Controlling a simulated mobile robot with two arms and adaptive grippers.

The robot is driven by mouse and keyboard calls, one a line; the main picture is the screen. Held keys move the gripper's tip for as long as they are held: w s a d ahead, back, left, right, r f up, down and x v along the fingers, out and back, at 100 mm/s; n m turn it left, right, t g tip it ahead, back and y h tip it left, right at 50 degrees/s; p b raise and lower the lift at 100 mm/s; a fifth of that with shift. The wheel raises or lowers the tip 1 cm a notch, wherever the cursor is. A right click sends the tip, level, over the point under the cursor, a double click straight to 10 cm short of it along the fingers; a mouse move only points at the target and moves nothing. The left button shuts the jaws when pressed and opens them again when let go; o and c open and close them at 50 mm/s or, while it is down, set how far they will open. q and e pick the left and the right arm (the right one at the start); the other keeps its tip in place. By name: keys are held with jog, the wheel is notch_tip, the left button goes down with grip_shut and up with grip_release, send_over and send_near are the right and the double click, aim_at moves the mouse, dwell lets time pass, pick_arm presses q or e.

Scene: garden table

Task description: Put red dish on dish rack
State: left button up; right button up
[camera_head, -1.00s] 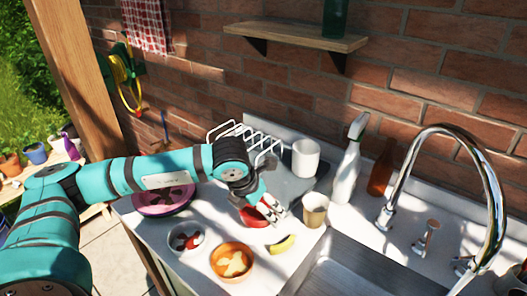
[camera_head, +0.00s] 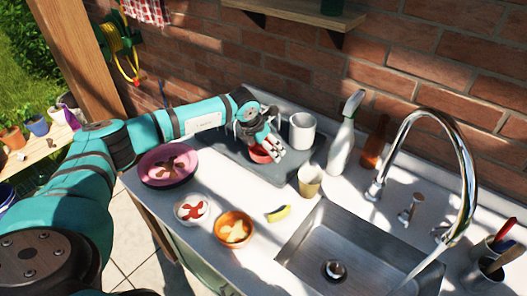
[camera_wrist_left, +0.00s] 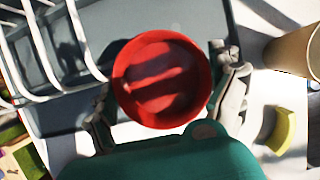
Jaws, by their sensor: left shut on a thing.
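The red dish (camera_wrist_left: 162,82) is a small round bowl, seen from above in the left wrist view. My left gripper (camera_head: 264,148) is shut on it, with a finger on either side. In the head view the red dish (camera_head: 260,156) shows partly below the fingers, above the grey tray (camera_head: 268,174). The dish rack (camera_wrist_left: 48,60) has white wire loops and stands on the grey tray, left of the dish in the wrist view. In the head view my arm hides most of the rack. I cannot tell whether the dish touches the tray. My right gripper is out of view.
A white mug (camera_head: 302,132) and a tan cup (camera_head: 310,181) stand right of the gripper. A spray bottle (camera_head: 342,140) and a brown bottle (camera_head: 375,143) are farther right. The sink (camera_head: 335,245) is front right.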

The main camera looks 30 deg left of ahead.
aim_at(263, 153)
pick_arm(q)
notch_tip(263, 153, down, 2)
jog(key=shift+s+f+p, duration=0.1)
jog(key=shift+f+p, duration=0.05)
jog(key=shift+p, duration=0.5)
jog(key=shift+f, duration=0.65)
jog(key=o, duration=0.8)
jog(key=shift+o, duration=0.5)
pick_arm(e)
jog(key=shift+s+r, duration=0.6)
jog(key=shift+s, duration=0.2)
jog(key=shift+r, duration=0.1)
